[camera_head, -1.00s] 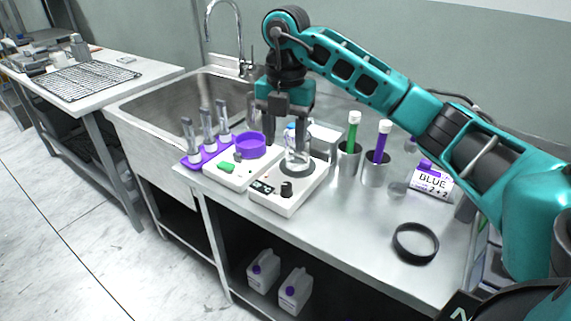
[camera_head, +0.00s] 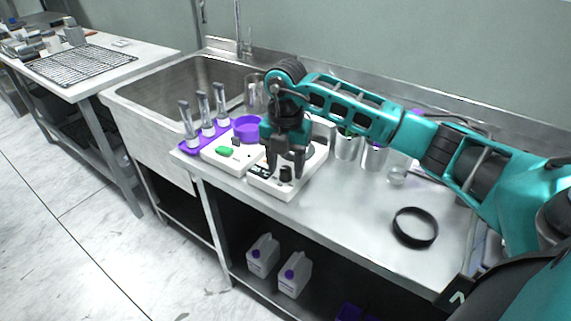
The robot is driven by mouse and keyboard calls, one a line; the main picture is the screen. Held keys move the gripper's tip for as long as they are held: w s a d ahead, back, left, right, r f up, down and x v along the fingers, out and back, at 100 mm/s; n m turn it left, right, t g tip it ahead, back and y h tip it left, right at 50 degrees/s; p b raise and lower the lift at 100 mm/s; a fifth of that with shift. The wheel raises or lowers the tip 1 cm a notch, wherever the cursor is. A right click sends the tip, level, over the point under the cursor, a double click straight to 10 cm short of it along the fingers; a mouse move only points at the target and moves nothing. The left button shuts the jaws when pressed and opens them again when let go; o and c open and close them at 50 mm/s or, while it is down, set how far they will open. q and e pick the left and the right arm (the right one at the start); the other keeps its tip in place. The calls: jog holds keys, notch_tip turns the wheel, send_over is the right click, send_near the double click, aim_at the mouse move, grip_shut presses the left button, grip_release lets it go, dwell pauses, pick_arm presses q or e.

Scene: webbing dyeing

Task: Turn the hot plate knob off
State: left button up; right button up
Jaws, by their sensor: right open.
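The hot plate (camera_head: 274,189) is a white box on the steel counter, with a small dark display (camera_head: 261,170) and a black knob (camera_head: 286,173) on its front part. My right gripper (camera_head: 285,170) is open and points down at the front of the hot plate. Its two dark fingers show on either side of the knob; whether they touch it cannot be told. My left gripper is not in view.
Metal cups (camera_head: 374,157) stand to the right. A black ring (camera_head: 415,228) lies on otherwise clear counter.

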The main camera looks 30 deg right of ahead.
jog(key=shift+f, duration=0.25)
grip_shut()
dwell(0.3)
